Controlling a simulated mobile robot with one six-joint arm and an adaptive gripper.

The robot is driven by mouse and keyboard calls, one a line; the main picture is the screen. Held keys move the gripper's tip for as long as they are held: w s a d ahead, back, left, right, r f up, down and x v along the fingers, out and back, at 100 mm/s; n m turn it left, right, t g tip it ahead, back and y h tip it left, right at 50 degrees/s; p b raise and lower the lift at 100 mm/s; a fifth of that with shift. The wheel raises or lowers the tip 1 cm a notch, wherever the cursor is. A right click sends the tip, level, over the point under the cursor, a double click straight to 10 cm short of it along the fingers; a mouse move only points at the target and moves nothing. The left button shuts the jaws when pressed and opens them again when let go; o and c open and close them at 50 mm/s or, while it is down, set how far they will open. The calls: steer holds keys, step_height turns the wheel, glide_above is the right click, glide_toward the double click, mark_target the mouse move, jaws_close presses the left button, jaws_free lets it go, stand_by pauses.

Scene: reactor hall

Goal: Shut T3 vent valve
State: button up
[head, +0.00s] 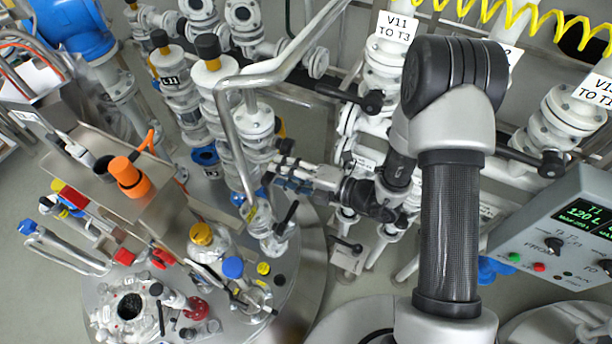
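A small valve with a black lever handle (287,214) sits on a metal fitting on the reactor lid (310,285). No readable label marks it, so I cannot tell whether it is the T3 vent valve. My gripper (276,172) is just above this handle in the picture, pointing left towards the white flanged column. Its fingers are small and cluttered against the pipes, so I cannot tell whether they are open or touch anything. A sign reading V11 TO T3 (393,28) hangs on a white valve behind my arm.
A bent steel pipe (228,120) and white flanged columns (180,95) stand close left of my gripper. An orange-capped item (127,175) sits in a metal holder. A control panel (560,230) showing T1 is at the right. Yellow coiled hose (480,12) runs along the top.

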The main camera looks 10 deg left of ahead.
steer(key=v, duration=0.8)
steer(key=shift+d, duration=0.3)
steer(key=shift+s+r, duration=0.1)
steer(key=s+r+n+g+h+b, duration=0.2)
steer(key=s+n+g+b, duration=0.2)
steer(key=s+n, duration=0.5)
steer(key=s+r+n+g+h+b, duration=0.2)
steer(key=s+n+g+h+b, duration=0.15)
steer(key=n, duration=0.95)
steer(key=s+d+n+t+h+b, duration=0.4)
steer(key=d+n+t+h+b, duration=0.3)
steer(key=d+n, duration=0.9)
steer(key=shift+d+n+h+b, duration=0.2)
steer(key=shift+n+h+b, duration=0.8)
steer(key=shift+h, duration=0.25)
